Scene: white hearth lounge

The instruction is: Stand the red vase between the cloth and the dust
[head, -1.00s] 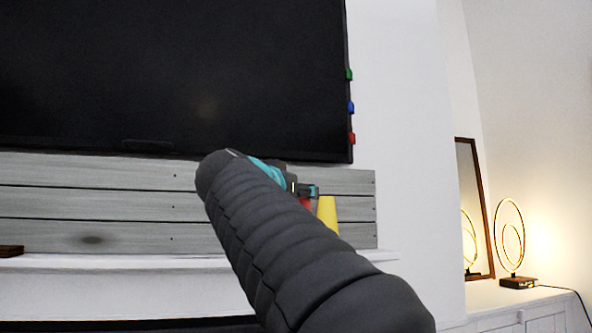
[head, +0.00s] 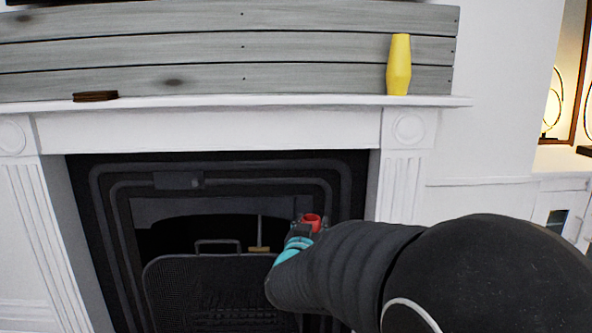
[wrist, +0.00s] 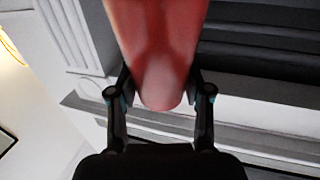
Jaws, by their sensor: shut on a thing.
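My gripper (head: 306,230) is shut on the red vase (head: 312,220), in front of the fireplace opening and well below the mantel shelf (head: 250,101). In the wrist view the red vase (wrist: 157,40) is large between both fingers (wrist: 160,98), its rounded end toward the camera. A flat dark brown thing (head: 95,96) lies on the shelf at left; I cannot tell if it is the cloth. A dark smudge (head: 172,82) shows on the grey planks behind the shelf; I cannot tell if it is the dust.
A yellow vase (head: 399,66) stands upright near the shelf's right end. The shelf between it and the brown thing is bare. A black mesh screen (head: 215,285) stands below in the fireplace. Lamp rings (head: 552,105) glow at the far right.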

